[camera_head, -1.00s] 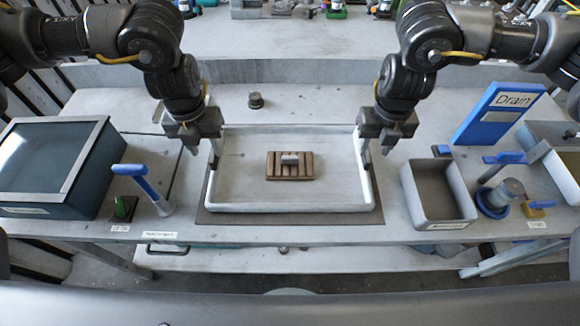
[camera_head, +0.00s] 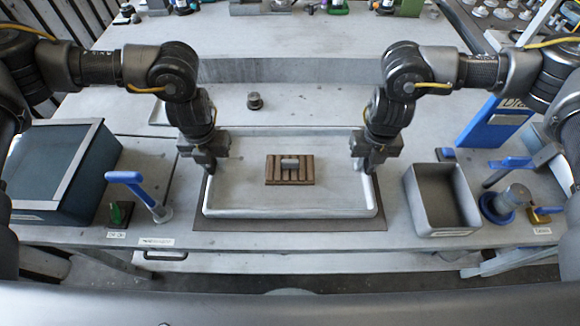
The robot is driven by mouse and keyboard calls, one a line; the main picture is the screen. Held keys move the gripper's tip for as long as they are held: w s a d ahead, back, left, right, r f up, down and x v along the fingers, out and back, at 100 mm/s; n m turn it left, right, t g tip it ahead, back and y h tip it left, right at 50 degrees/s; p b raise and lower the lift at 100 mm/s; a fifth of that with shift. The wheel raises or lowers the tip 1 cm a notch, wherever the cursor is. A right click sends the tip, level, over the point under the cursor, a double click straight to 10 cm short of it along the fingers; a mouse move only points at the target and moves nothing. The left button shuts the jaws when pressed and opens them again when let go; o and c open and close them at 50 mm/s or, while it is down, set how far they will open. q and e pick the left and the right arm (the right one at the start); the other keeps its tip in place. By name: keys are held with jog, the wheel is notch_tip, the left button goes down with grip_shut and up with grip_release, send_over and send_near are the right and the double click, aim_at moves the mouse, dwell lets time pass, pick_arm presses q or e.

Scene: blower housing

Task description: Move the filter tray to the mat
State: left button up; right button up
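The white filter tray (camera_head: 290,212) is a shallow rectangular box with low walls. It lies level over the dark grey mat (camera_head: 290,225), whose border shows along the front and sides. I cannot tell whether a small gap separates them. My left gripper (camera_head: 209,168) is at the tray's left wall and my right gripper (camera_head: 368,167) is at its right wall, both pointing down. Their fingertips are dark and partly hidden against the walls, so their opening and grip are unclear. A brown slatted block with a grey handle (camera_head: 290,170) sits in the tray.
A dark glass-topped box (camera_head: 55,170) and a blue-handled lever (camera_head: 138,190) stand left. A grey bin (camera_head: 440,200), a blue-ringed cylinder (camera_head: 505,203) and a blue sign (camera_head: 495,122) stand right. A small dark knob (camera_head: 255,101) is behind the tray.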

pick_arm(q)
jog(key=shift+s+r, duration=0.15)
jog(key=shift+s, duration=0.1)
grip_shut()
pick_arm(e)
jog(key=shift+s+r, duration=0.15)
jog(key=shift+s, duration=0.1)
grip_shut()
pick_arm(q)
jog(key=shift+w, duration=0.1)
pick_arm(e)
jog(key=shift+w, duration=0.1)
